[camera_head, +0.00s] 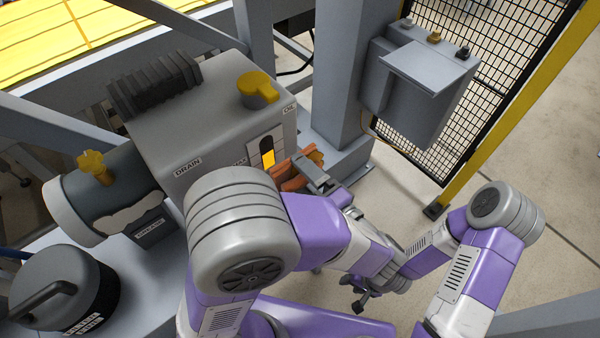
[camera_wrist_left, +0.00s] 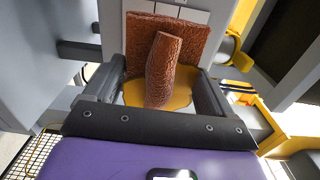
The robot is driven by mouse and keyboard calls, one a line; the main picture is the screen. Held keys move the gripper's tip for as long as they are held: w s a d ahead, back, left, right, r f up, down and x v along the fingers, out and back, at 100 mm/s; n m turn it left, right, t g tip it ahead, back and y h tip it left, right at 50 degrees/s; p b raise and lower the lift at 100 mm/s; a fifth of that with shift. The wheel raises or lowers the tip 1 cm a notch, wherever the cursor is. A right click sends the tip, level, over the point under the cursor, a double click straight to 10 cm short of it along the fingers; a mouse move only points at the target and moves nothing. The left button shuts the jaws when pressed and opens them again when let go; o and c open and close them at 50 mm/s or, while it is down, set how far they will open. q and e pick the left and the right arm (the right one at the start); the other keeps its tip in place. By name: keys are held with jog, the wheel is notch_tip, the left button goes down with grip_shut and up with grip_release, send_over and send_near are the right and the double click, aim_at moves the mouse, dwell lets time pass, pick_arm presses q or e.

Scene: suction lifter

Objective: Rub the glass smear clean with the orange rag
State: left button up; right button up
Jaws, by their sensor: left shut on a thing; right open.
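The orange rag (camera_head: 293,181) is held against or just in front of the grey oil tank's front face, beside the sight glass (camera_head: 268,153), which shows a dark upper part and amber below. My left gripper (camera_head: 308,172) is shut on the rag. In the left wrist view the rag (camera_wrist_left: 190,38) spreads flat in front of a white panel, with a folded ridge between the fingers of the left gripper (camera_wrist_left: 160,78). I cannot make out a smear on the glass; the rag hides part of that face. My right gripper (camera_head: 358,292) is open and empty, low over the floor.
A yellow cap (camera_head: 258,90) tops the tank. A grey cylinder (camera_head: 115,195) with a yellow knob and a pale patch is at left, above a dark lidded canister (camera_head: 65,290). A grey post (camera_head: 338,75) and control box (camera_head: 418,80) stand behind. Open floor lies at right.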

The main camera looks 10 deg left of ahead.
pick_arm(q)
jog(key=shift+v, duration=1.55)
jog(key=shift+a, duration=0.1)
